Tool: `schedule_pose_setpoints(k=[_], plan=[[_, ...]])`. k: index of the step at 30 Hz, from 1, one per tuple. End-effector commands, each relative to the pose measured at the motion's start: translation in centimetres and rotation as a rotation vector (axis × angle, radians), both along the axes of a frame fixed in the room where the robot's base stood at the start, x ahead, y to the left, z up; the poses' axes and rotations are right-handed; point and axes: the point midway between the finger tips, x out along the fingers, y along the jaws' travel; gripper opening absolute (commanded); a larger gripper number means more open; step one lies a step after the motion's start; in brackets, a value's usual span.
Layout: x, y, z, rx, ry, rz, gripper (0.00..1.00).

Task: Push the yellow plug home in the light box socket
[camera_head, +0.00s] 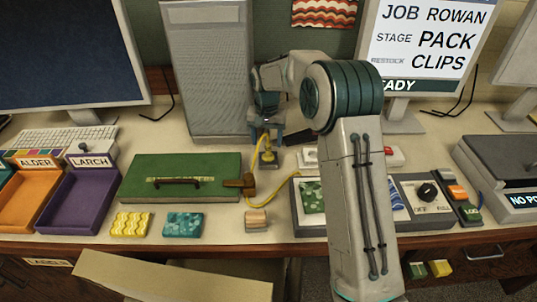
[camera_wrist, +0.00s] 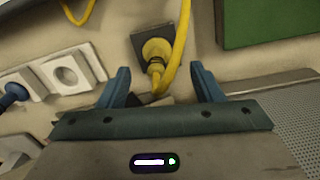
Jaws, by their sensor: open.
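The yellow plug (camera_wrist: 156,52) is a round yellow piece standing at a small dark square socket (camera_wrist: 140,38) in the wrist view. I cannot tell how deep it sits. Its yellow cord (camera_wrist: 182,25) loops beside it. In the head view the plug (camera_head: 268,155) is just below my gripper (camera_head: 267,138), and the cord curves down toward a grey panel (camera_head: 296,215). My gripper (camera_wrist: 162,86) is open, its two blue fingers spread wide on either side of the plug's line. Nothing is between the fingertips except the view of the plug and cord.
White socket blocks (camera_wrist: 78,72) and a blue plug (camera_wrist: 14,95) lie left in the wrist view. A green case (camera_head: 150,190) with a dark handle lies left of the plug in the head view. A grey perforated tower (camera_head: 208,70) stands behind. My arm hides part of the grey panel.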

Motion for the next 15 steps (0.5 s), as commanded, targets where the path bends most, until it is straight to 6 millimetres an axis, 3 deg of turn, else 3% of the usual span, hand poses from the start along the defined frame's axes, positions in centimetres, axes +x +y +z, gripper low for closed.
schedule_pose_setpoints(k=[9,15], plan=[[0.1,-0.4,-4.2,0.0,0.003,0.0,0.6],[0.1,-0.4,-5.1,0.0,0.0,0.001,0.6]])
